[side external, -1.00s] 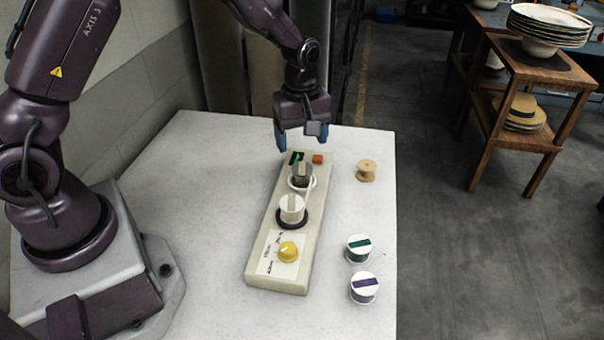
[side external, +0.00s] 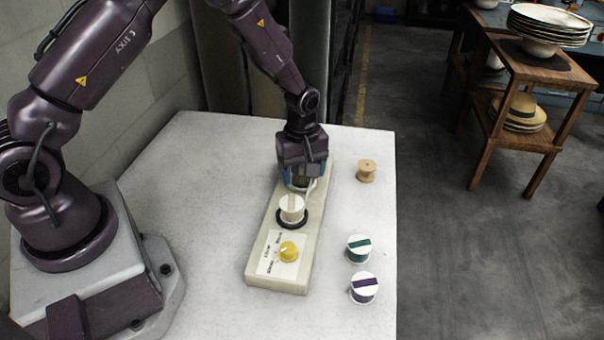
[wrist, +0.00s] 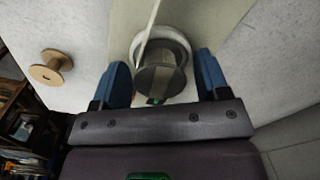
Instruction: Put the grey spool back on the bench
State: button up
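The grey spool (wrist: 160,83) sits on a white ring at the far end of the long beige panel (side external: 264,235), with a pale line running from it. It lies between the blue fingers of my gripper (wrist: 162,62), with a visible gap on each side in the wrist view. My gripper (side external: 302,174) is open and low over that end, hiding most of the spool in the side view. The white bench (side external: 200,240) carries the panel.
A white spool (side external: 292,208) sits on a black ring mid-panel, with a yellow knob (side external: 288,250) at the near end. A wooden spool (side external: 366,171), a green-banded spool (side external: 358,248) and a purple-banded spool (side external: 364,287) stand right of the panel. Bare bench lies between them.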

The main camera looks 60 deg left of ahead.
jog(key=c, duration=0.8)
jog(key=shift+r, duration=0.1)
jog(key=shift+c, duration=0.2)
